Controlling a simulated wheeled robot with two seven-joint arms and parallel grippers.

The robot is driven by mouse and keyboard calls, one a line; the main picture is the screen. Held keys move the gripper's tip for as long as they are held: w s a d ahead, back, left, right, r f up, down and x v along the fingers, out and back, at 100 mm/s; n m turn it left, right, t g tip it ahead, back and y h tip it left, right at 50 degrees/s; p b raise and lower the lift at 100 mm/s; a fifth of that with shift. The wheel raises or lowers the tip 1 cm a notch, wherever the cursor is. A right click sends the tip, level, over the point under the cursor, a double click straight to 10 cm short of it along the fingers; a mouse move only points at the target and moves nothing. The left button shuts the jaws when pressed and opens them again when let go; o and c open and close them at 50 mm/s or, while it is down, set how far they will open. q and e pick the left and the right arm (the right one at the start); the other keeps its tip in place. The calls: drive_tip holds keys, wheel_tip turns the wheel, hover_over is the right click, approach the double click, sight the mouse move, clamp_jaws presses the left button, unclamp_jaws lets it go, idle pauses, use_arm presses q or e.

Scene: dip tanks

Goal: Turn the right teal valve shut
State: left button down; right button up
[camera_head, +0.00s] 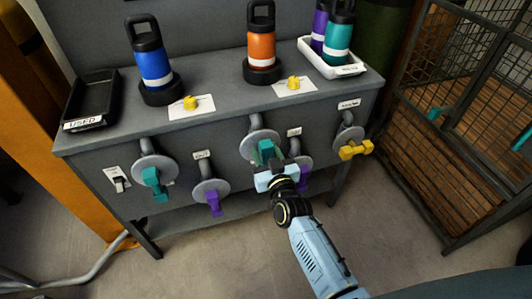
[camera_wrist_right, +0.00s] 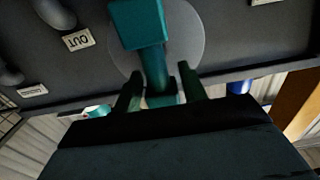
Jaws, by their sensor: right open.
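The right teal valve (camera_head: 266,150) sits on the front of the grey bench, its teal handle in front of a round grey plate (camera_head: 262,138). My right gripper (camera_head: 268,167) is at this handle and partly hides it. In the right wrist view the teal handle (camera_wrist_right: 138,24) looms large, and its narrower part runs down between my two open fingers (camera_wrist_right: 160,88). I cannot tell whether the fingers touch it. The left teal valve (camera_head: 152,182) hangs with its handle pointing down. My left gripper is not in view.
Purple valves (camera_head: 212,200) (camera_head: 302,178) flank the right teal valve, the right one close to my gripper. A yellow valve (camera_head: 355,149) is at the far right. Bottles, a black tray (camera_head: 92,98) and a white tray (camera_head: 335,70) stand on top. A mesh cage (camera_head: 470,110) stands right.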

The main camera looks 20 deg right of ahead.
clamp_jaws()
drive_tip(key=shift+r, duration=0.1)
